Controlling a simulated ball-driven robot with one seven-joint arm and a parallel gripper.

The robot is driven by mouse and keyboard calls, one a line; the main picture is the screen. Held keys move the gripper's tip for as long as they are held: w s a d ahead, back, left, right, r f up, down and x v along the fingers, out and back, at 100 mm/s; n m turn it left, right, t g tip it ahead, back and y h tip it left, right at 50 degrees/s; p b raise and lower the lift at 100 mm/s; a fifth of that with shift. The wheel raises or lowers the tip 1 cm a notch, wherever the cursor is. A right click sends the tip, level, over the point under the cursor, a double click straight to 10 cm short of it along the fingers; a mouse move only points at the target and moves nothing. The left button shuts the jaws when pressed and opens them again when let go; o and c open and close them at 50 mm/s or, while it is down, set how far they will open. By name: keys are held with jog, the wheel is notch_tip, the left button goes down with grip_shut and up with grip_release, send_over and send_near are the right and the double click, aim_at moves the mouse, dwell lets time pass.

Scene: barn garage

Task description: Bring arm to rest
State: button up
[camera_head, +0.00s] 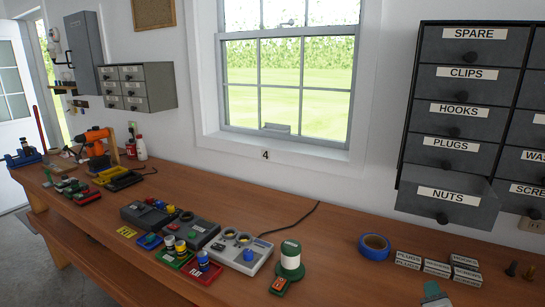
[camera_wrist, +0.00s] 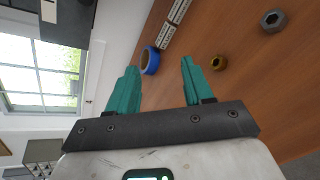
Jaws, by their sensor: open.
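My gripper (camera_wrist: 158,66) shows in the wrist view with its two teal fingers spread apart and nothing between them. It hangs above the wooden workbench, with the bench surface, a brass nut and a blue tape roll beyond the fingers. In the head view a small green piece at the bottom edge, right of centre, may be a fingertip. The rest of my arm is not visible there.
The NUTS drawer (camera_head: 446,204) sticks out from the grey cabinet (camera_head: 470,110). In the wrist view lie a brass nut (camera_wrist: 218,63) and a grey nut (camera_wrist: 273,21).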

jog(key=s+a+f+m+g+y, duration=0.1)
jog(key=s+a+f+m, duration=0.1)
jog(key=s+f+m, duration=0.1)
jog(key=s+a+f+m+g+y, duration=0.1)
jog(key=s+a+f+m, duration=0.1)
jog(key=f+m, duration=0.1)
jog(key=s+a+f+m+g+y, duration=0.1)
jog(key=s+a+f+m, duration=0.1)
jog(key=s+f+m, duration=0.1)
jog(key=shift+s+a+f+m+y, duration=0.1)
jog(key=shift+s+m+y, duration=0.2)
jog(key=shift+m+y, duration=0.1)
jog(key=s+a+f+m+g+y, duration=0.1)
jog(key=s+f+m+g, duration=0.3)
jog(key=s, duration=0.7)
jog(key=s+a+f+m+g+y, duration=0.2)
jog(key=s+f+m, duration=0.3)
jog(key=s, duration=0.6)
notch_tip(320, 180, down, 2)
jog(key=shift+a+f+m+g, duration=0.1)
jog(key=shift+a+m+g, duration=0.4)
jog(key=shift+g, duration=0.4)
